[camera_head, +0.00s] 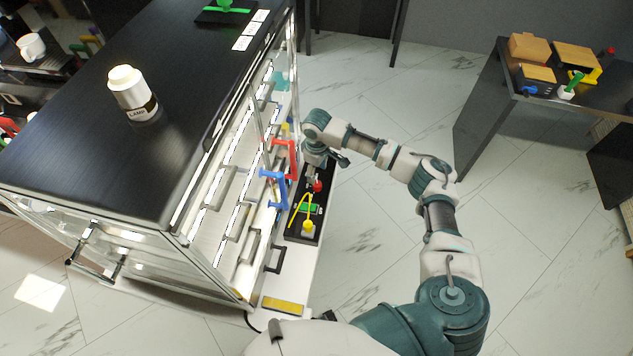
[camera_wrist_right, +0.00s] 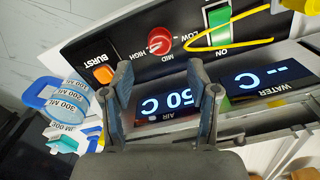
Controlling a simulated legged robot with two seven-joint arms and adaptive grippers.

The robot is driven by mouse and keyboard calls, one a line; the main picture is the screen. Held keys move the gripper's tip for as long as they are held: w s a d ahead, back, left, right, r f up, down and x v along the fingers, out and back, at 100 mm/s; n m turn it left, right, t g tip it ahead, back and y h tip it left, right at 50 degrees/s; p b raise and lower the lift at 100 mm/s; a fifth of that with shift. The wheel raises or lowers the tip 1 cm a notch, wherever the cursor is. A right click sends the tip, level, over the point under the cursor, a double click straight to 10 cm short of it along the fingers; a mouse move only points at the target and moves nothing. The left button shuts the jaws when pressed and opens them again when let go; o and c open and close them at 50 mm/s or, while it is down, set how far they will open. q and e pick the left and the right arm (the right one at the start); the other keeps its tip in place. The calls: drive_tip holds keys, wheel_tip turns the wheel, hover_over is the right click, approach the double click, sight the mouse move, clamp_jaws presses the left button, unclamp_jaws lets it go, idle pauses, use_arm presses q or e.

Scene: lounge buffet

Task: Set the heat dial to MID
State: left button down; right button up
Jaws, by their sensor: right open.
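The red heat dial (camera_wrist_right: 160,39) sits on a black control panel (camera_wrist_right: 75,55) in the right wrist view, with LOW, MID and HIGH printed around it. A pale mark shows on the dial's lower side; I cannot tell exactly which label it points at. My right gripper (camera_wrist_right: 158,75) is open, its fingertips just below the dial in the picture and on either side of it, apart from it as far as I see. In the head view the dial (camera_head: 318,186) shows small beside my right gripper (camera_head: 312,180). My left gripper is not in view.
Beside the dial are an orange BURST button (camera_wrist_right: 103,75) and a green ON switch (camera_wrist_right: 218,25) with a yellow lever or tube (camera_wrist_right: 215,47). An AIR display (camera_wrist_right: 170,105) reads 50 C. Red (camera_head: 291,160) and blue (camera_head: 282,188) handles stand close left of the arm.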

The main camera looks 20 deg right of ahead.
sight(317, 184)
wheel_tip(317, 184, down, 6)
drive_tip(key=shift+d+f, duration=0.1)
drive_tip(key=shift+d, duration=0.05)
drive_tip(key=shift+f, duration=0.5)
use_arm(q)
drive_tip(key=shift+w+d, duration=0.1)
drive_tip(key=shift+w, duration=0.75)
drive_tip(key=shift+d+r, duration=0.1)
use_arm(e)
clamp_jaws()
